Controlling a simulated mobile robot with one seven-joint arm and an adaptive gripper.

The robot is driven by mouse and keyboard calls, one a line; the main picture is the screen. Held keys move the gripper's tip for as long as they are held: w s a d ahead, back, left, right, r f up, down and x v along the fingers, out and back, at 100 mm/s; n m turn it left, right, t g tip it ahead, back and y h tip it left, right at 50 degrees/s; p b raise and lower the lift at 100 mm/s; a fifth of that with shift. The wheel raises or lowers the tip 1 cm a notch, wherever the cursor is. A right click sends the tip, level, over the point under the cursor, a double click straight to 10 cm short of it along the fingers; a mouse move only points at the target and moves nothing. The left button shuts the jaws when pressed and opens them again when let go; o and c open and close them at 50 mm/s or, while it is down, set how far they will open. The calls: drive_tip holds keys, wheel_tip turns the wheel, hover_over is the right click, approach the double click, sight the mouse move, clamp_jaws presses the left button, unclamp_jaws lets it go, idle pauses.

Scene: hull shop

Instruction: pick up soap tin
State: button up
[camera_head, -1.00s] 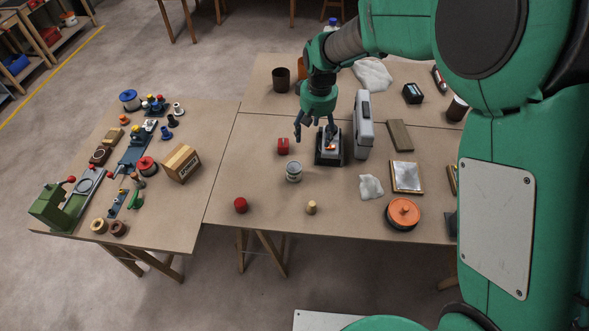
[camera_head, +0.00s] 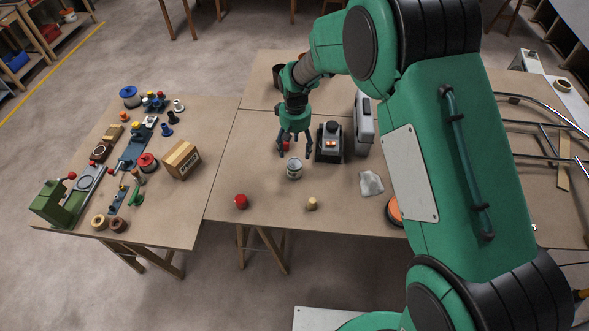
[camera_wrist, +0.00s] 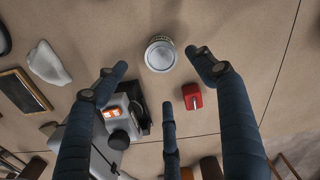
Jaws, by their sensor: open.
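A round, pale metal tin (camera_head: 294,169), the likeliest soap tin, stands upright on the middle table. In the wrist view the tin (camera_wrist: 161,54) shows from above, near the top centre, between and slightly beyond the tips of two fingers. My gripper (camera_head: 294,149) has three dark fingers, spread open and empty, pointing down. It is above the table just behind the tin, apart from it as far as I can tell. A small red block (camera_wrist: 192,97) lies close by, below the tin in the wrist view and partly hidden by my fingers in the head view.
A black device with an orange display (camera_head: 329,141) and a grey case (camera_head: 364,125) stand right of the gripper. A red cylinder (camera_head: 241,202), a small wooden piece (camera_head: 312,204) and a crumpled white cloth (camera_head: 371,183) lie nearer the front. Bare tabletop lies left of the tin.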

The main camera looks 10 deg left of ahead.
sight(295, 163)
drive_tip(key=shift+f+b, duration=0.6)
drive_tip(key=shift+f, duration=3.6)
drive_tip(key=shift+s+f+b, duration=0.1)
drive_tip(key=shift+f+b, duration=0.55)
drive_tip(key=shift+f, duration=1.95)
drive_tip(key=c, duration=1.5)
